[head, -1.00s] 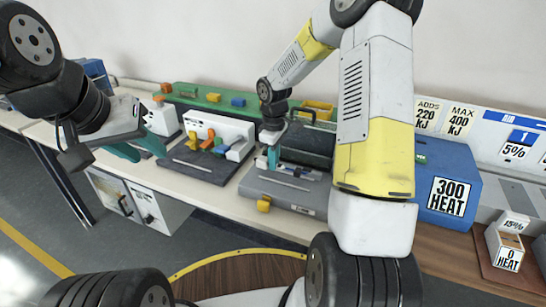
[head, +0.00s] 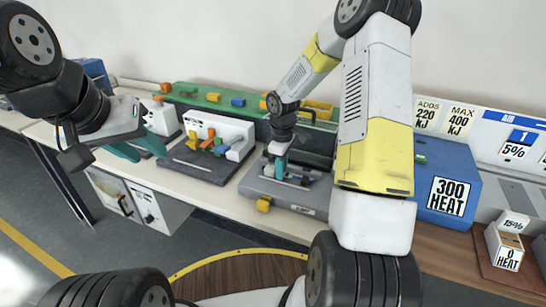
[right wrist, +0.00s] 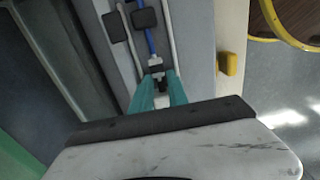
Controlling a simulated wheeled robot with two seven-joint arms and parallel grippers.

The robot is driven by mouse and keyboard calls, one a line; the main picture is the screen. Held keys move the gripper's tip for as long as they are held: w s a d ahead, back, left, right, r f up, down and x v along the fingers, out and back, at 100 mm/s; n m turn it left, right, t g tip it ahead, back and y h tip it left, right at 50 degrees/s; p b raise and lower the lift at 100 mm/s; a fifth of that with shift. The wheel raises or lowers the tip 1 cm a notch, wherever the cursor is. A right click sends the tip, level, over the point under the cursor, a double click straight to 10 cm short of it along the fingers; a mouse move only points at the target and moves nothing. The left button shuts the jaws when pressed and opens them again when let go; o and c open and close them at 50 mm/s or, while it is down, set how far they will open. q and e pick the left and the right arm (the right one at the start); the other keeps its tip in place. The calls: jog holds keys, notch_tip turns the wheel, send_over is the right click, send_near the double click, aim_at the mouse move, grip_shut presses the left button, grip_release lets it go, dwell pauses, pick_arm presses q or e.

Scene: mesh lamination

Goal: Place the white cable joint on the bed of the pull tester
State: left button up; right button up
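My right gripper (head: 280,174) is low over the bed of a grey machine (head: 308,196), which I take to be the pull tester. In the right wrist view its teal fingers (right wrist: 160,76) have a narrow gap between them. A small white joint (right wrist: 155,63) on a blue cable (right wrist: 151,40) lies at the fingertips, with a dark piece between them. I cannot tell whether the fingers grip it or whether it touches the bed. My left gripper (head: 136,150) is open and empty, in front of the table at the left.
A dark board (head: 190,170) with a white block and coloured clamps stands left of the grey machine. A yellow knob (head: 264,204) sticks out at the machine's front, and a blue heater box (head: 450,190) stands to its right. A green rack (head: 190,96) runs behind.

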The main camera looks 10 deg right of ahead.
notch_tip(320, 180, up, 12)
jog(key=s+r+m+t, duration=0.3)
jog(key=s+r+m, duration=0.2)
jog(key=s+r, duration=0.7)
jog(key=s+a+r+m+t+y, duration=0.1)
jog(key=s+r+m, duration=0.1)
jog(key=s, duration=0.4)
jog(key=s+a+r+m+t+y, duration=0.1)
jog(key=s+r+m+t, duration=0.1)
jog(key=s, duration=0.4)
jog(key=shift+s+r+m, duration=0.15)
jog(key=shift+r+m, duration=0.25)
jog(key=shift+m, duration=0.4)
jog(key=shift+a, duration=0.1)
jog(key=shift+c, duration=0.5)
